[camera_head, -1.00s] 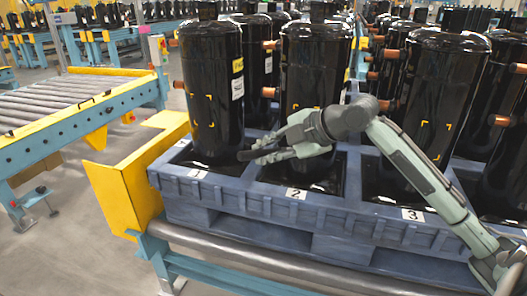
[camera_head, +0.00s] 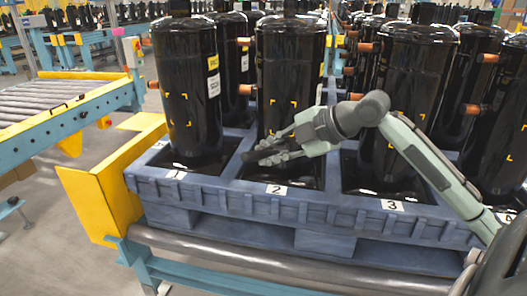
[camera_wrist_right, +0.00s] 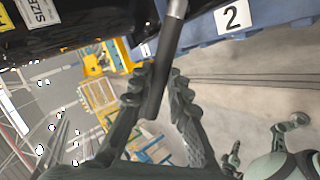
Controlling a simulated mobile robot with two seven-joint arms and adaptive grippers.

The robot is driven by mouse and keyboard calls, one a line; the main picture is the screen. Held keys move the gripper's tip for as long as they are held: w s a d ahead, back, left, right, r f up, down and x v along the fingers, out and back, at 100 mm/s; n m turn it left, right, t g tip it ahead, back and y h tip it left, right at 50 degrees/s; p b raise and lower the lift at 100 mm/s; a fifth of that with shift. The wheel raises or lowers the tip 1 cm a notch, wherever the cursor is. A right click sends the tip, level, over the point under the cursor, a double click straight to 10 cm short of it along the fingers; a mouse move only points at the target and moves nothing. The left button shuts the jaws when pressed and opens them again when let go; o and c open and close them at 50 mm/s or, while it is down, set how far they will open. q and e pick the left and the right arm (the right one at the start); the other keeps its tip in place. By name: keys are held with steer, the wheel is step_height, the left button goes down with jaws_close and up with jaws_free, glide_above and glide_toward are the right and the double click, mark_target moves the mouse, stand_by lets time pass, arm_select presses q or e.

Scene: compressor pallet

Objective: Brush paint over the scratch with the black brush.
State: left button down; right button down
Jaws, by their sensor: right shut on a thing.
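My right gripper (camera_head: 268,155) is shut on the black brush (camera_head: 250,157), in front of the lower part of the black compressor at number 2 (camera_head: 290,75). In the right wrist view the brush's dark handle (camera_wrist_right: 155,90) lies between the fingers (camera_wrist_right: 160,78), with a grey metal part at the top edge; its bristles are out of that view. Yellow corner marks (camera_head: 284,103) frame a patch on this compressor, above the gripper. The compressors at number 1 (camera_head: 187,70) and number 3 (camera_head: 405,80) carry similar marks. I cannot make out a scratch.
The compressors stand in a blue pallet (camera_head: 240,200) with number labels along its front. A yellow guard (camera_head: 100,200) is at its left corner, and a grey roller (camera_head: 270,262) runs along the front. More compressors stand behind. A roller conveyor (camera_head: 50,105) is at left.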

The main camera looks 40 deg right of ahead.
steer(key=shift+w+a+r+p, duration=0.25)
steer(key=shift+w+a+p, duration=0.45)
steer(key=shift+w+p, duration=0.25)
steer(key=shift+w+a+f, duration=0.15)
steer(key=shift+w+a, duration=0.15)
steer(key=shift+a, duration=0.05)
steer(key=shift+s+d+r, duration=0.35)
steer(key=shift+s+d, duration=0.1)
steer(key=shift+s, duration=0.1)
steer(key=shift+w+a, duration=1.45)
steer(key=shift+w, duration=0.15)
